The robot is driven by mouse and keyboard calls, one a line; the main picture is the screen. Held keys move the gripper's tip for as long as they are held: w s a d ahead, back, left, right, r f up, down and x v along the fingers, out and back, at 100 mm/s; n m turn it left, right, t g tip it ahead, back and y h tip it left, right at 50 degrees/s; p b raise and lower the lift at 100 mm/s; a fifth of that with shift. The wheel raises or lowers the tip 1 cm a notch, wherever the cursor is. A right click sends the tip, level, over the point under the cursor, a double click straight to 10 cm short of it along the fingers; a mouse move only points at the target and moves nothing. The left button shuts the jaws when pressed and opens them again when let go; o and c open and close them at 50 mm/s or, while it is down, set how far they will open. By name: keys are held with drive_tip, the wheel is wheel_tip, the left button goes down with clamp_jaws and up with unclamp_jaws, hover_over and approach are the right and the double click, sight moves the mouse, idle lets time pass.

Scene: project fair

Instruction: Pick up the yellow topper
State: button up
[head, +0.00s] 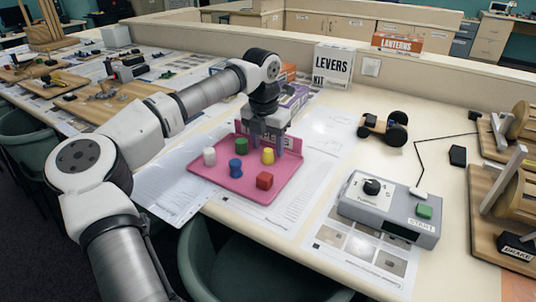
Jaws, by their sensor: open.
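The yellow topper (268,156) is a small yellow piece standing on a pink tray (226,182) in the head view. Around it on the tray are a green piece (242,146), a white piece (209,156), a blue piece (235,168) and a red block (264,180). My gripper (276,150) points down over the back right part of the tray, with its fingers close to the yellow topper. It is open. I cannot tell whether a finger touches the topper.
A grey box with a black knob and a green button (390,208) stands right of the tray. A black wheeled cart (384,128) is behind it. A white "LEVERS KIT" box (332,66) stands at the back. Papers lie around the tray. A green chair (215,265) is at the front edge.

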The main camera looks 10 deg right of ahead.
wheel_tip(320, 180, down, 2)
drive_tip(key=shift+w+d+f, duration=0.1)
drive_tip(key=shift+f, duration=0.15)
drive_tip(key=c, duration=1)
drive_tip(key=shift+r, duration=0.1)
